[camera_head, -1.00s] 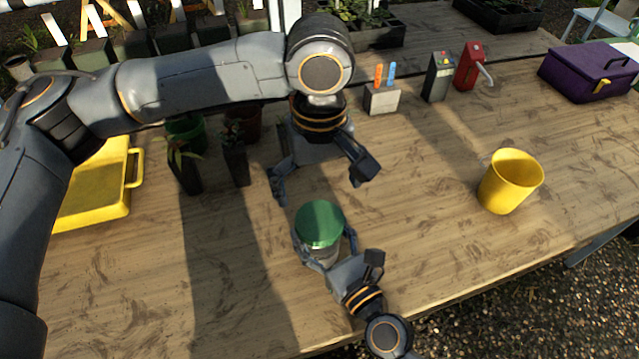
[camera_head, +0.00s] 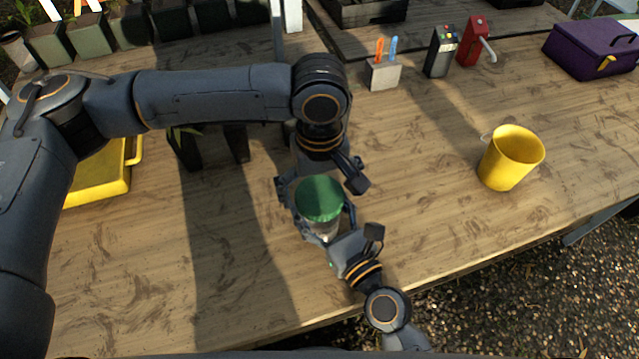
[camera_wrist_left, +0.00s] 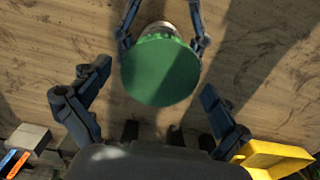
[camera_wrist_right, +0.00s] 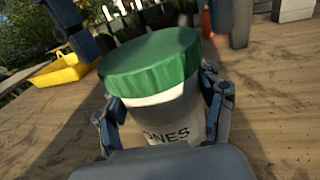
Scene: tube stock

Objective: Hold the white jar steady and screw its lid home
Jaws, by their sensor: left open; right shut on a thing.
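The white jar (camera_wrist_right: 165,118) stands on the table with dark lettering on its side. Its green lid (camera_head: 320,198) sits on top of it; whether it is fully seated I cannot tell. My right gripper (camera_head: 325,228) is shut on the jar body below the lid, with a finger on each side in the right wrist view. My left gripper (camera_head: 320,186) is open and empty, just behind and above the lid. In the left wrist view its fingers (camera_wrist_left: 155,100) are spread wide, and the lid (camera_wrist_left: 160,70) lies ahead between them, not touched.
A yellow cup (camera_head: 511,158) stands to the right. A yellow tray (camera_head: 100,180) and dark plant pots are at the left. A grey holder (camera_head: 382,76), a dark device (camera_head: 440,52), a red dispenser (camera_head: 474,42) and a purple box (camera_head: 590,48) stand at the back. The front table is clear.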

